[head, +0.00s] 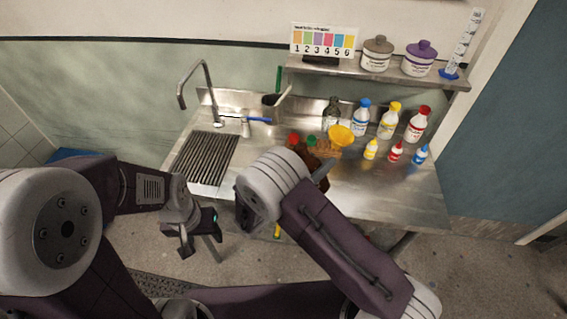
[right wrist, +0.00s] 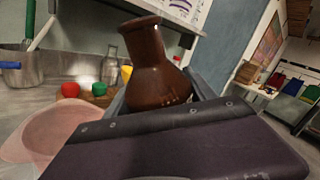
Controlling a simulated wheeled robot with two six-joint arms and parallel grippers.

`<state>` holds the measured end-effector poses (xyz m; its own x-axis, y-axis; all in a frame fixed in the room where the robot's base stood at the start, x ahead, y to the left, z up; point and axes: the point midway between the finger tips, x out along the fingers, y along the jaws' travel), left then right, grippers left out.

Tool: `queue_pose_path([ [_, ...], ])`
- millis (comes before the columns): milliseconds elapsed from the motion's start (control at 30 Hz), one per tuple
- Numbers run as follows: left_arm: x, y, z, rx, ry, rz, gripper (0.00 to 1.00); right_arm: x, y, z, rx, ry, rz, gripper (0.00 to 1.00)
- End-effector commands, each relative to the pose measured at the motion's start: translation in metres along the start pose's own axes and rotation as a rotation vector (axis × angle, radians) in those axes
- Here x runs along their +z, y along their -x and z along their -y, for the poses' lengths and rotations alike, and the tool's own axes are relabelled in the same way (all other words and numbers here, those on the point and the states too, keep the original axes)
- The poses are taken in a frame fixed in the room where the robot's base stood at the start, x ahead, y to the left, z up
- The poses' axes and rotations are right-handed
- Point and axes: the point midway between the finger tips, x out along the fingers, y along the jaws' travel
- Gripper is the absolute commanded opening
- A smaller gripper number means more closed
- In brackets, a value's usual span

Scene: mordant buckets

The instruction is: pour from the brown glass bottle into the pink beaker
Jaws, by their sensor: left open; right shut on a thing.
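The brown glass bottle (right wrist: 152,62) is held between the jaws of my right gripper (right wrist: 163,98) in the right wrist view. It stands roughly upright, leaning slightly, with its mouth up. The see-through pink beaker (right wrist: 48,130) is left of the bottle in that view, apart from it and partly cut off by my wrist. In the head view my right wrist hides the beaker and most of the bottle. My left gripper (head: 200,243) is open and empty, in front of the sink counter in the head view.
The steel counter (head: 370,198) carries red-capped and green-capped containers, a yellow funnel (head: 341,135), a clear bottle (head: 331,112) and several squeeze bottles at the back right. A ribbed drainer (head: 205,158) and tap (head: 206,85) are left. Bare counter lies right of my wrist.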

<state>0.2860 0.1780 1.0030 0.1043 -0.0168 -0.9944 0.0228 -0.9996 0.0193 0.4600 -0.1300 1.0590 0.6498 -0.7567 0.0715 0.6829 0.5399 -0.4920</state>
Motion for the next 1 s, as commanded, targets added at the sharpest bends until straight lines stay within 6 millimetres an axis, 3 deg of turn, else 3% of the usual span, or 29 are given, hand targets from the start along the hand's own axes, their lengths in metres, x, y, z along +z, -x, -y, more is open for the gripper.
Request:
queue_pose_path([
  [533,0.000,0.000,0.000,0.000,0.000,0.000,0.58,-0.002,0.001,-0.006,-0.002,0.267,0.041,0.00],
  [1000,0.001,-0.006,0.000,0.000,0.000,0.000,0.58,-0.009,0.001,-0.009,-0.002,0.308,0.047,0.00],
])
